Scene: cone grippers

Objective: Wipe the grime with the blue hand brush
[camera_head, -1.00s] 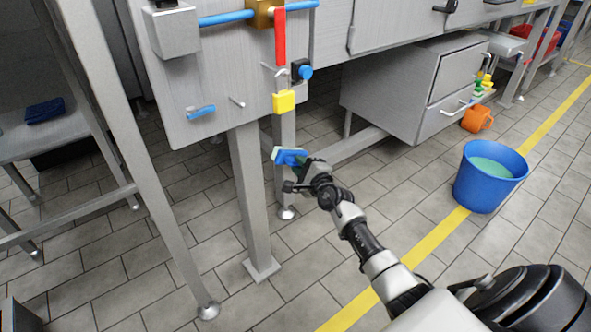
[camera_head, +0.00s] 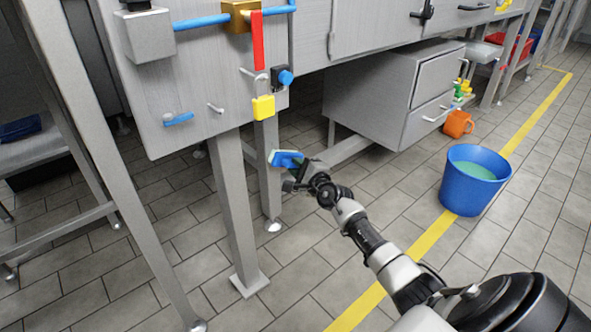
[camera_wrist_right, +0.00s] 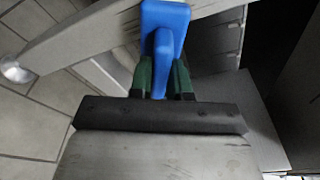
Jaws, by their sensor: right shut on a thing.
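The blue hand brush (camera_head: 285,158) is in my right gripper (camera_head: 300,177), in front of the grey metal legs and below the panel in the head view. The gripper is shut on the brush. In the right wrist view the blue brush (camera_wrist_right: 165,22) stands out between the two green fingers (camera_wrist_right: 160,80). Its bristles cannot be made out clearly. The brush appears apart from any surface, though its distance to the leg behind it is hard to judge. I cannot make out any grime in either view. My left gripper is not in view.
A blue bucket (camera_head: 471,188) with greenish liquid and an orange mug (camera_head: 457,123) stand at right. Metal legs (camera_head: 232,210) rise from the tiled floor.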

